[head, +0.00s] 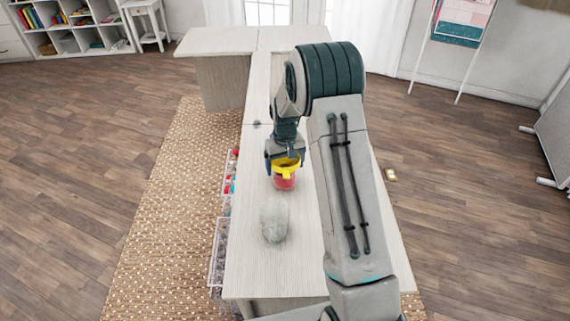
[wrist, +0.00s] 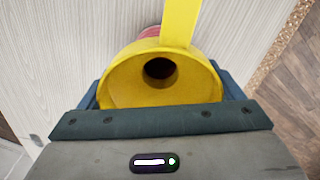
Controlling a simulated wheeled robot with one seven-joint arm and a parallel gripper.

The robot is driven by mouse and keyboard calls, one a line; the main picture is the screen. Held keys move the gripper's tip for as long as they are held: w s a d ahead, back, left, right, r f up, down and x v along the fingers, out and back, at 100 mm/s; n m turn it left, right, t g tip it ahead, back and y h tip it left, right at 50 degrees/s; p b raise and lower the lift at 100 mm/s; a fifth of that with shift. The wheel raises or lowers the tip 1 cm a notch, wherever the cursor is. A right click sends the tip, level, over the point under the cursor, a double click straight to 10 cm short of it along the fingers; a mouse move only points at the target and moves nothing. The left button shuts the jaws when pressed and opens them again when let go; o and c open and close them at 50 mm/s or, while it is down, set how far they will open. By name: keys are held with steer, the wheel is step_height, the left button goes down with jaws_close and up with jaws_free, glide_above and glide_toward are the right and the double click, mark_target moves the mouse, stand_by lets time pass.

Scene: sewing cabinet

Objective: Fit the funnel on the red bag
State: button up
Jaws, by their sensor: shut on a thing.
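The yellow funnel (head: 288,163) is in my gripper (head: 284,158), above the middle of the cabinet top. In the wrist view the funnel (wrist: 125,78) is seen from above, with its wide mouth and dark central hole facing the camera and its yellow handle strip pointing up the picture. My gripper (wrist: 160,108) is shut around the funnel's rim. The red bag (head: 285,183) is directly below the funnel; a bit of its red (wrist: 149,33) shows behind the funnel in the wrist view. I cannot tell whether the funnel's spout is inside the bag or only above it.
A greyish translucent bag (head: 274,218) stands on the white cabinet top (head: 250,270), nearer than the red bag. Clear bins with coloured items (head: 218,252) hang along the left edge. A small tan object (head: 390,175) lies right of my arm.

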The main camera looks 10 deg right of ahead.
steer(key=shift+f, duration=0.25)
steer(key=o, duration=0.8)
steer(key=shift+c, duration=0.2)
steer(key=shift+r, duration=0.1)
step_height(320, 180, up, 14)
steer(key=b, duration=0.2)
steer(key=s+r+t, duration=0.1)
steer(key=s+r, duration=0.3)
steer(key=s, duration=0.3)
steer(key=s+r, duration=0.4)
steer(key=s, duration=0.3)
steer(key=s+f+m+t, duration=0.1)
steer(key=s+t, duration=0.1)
steer(key=s, duration=1.4)
steer(key=shift+s+f, duration=0.2)
steer(key=shift+s, duration=0.2)
